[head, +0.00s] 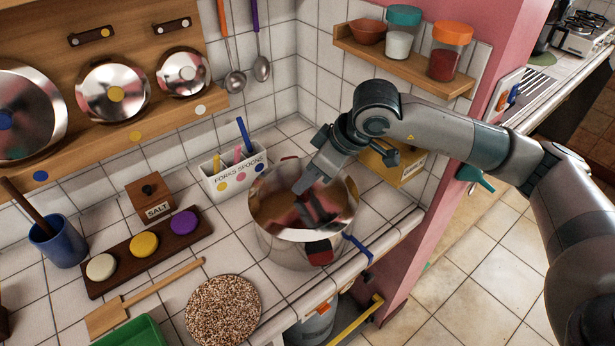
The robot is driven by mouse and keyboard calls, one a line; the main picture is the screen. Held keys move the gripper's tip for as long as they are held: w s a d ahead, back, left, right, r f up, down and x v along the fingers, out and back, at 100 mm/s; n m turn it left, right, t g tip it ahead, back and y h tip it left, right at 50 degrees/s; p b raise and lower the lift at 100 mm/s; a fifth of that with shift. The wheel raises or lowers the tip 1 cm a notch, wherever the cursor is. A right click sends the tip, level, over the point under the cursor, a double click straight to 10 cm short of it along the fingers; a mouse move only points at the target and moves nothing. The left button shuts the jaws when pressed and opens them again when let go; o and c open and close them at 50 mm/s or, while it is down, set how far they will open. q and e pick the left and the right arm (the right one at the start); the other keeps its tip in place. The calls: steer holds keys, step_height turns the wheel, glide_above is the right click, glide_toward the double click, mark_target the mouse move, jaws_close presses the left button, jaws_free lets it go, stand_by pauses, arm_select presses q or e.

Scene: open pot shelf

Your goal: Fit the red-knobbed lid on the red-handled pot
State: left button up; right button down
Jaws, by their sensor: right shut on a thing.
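The pot (275,249) is shiny metal and stands on the tiled counter near its front right edge. A red handle (319,252) shows on its front side. A round, mirror-like metal lid (270,203) shows over the pot's mouth, with dark reflections in it. My right gripper (309,207) reaches down from the right over the middle of the lid and is shut on it, apparently at the knob. The fingers hide the knob, so its colour does not show. I cannot tell whether the lid rests on the rim or hangs slightly above. My left gripper is not in view.
A forks-and-spoons holder (234,178) stands close behind the pot at left, and a yellow box (404,165) behind it at right. A speckled round mat (223,310) lies front left. Several lids hang on a wooden rack (150,125). A spice shelf (420,72) is above.

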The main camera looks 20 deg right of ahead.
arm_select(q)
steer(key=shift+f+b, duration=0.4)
arm_select(e)
steer(key=shift+f, duration=0.15)
stand_by(0.8)
steer(key=c, duration=1.3)
jaws_free()
steer(key=shift+c, duration=0.2)
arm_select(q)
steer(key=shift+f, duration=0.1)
arm_select(e)
steer(key=shift+s+d+r+b, duration=0.2)
steer(key=shift+d+r+b, duration=0.1)
steer(key=shift+r, duration=0.3)
arm_select(q)
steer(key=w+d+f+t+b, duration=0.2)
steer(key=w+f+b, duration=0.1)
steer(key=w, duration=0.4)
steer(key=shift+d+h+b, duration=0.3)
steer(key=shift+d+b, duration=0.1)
steer(key=shift+b, duration=0.35)
arm_select(e)
steer(key=v, duration=1.6)
